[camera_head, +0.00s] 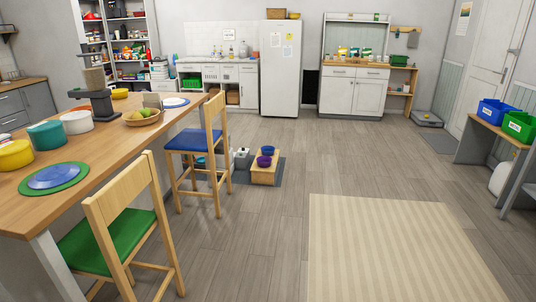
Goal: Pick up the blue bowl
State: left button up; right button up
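A dark blue bowl (267,150) sits toward the back of a low wooden stand (264,181) on the floor, near the middle of the view. A purple bowl (264,161) sits just in front of it on the same stand. Both are small and far off, and the purple bowl partly overlaps the blue one. Neither of my grippers is in view, so their state does not show.
A long wooden counter (20,213) fills the left, with a blue plate (54,177) and several pots on it. A blue-seated chair (196,141) and a green-seated chair (108,240) stand alongside. Grey floor and a striped rug (390,250) lie clear at right.

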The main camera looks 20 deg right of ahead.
aim_at(266, 150)
jog(key=i+l+z, duration=0.3)
jog(key=i, duration=0.15)
jog(key=i+l+z, duration=0.2)
jog(key=i+z, duration=0.45)
jog(key=i, duration=0.3)
jog(key=i+z, duration=0.1)
jog(key=i, duration=2.05)
jog(key=i+z, duration=0.15)
jog(key=i, duration=0.55)
jog(key=i+z, duration=0.15)
jog(key=i, duration=0.55)
jog(key=i+j+z, duration=0.2)
jog(key=i, duration=0.5)
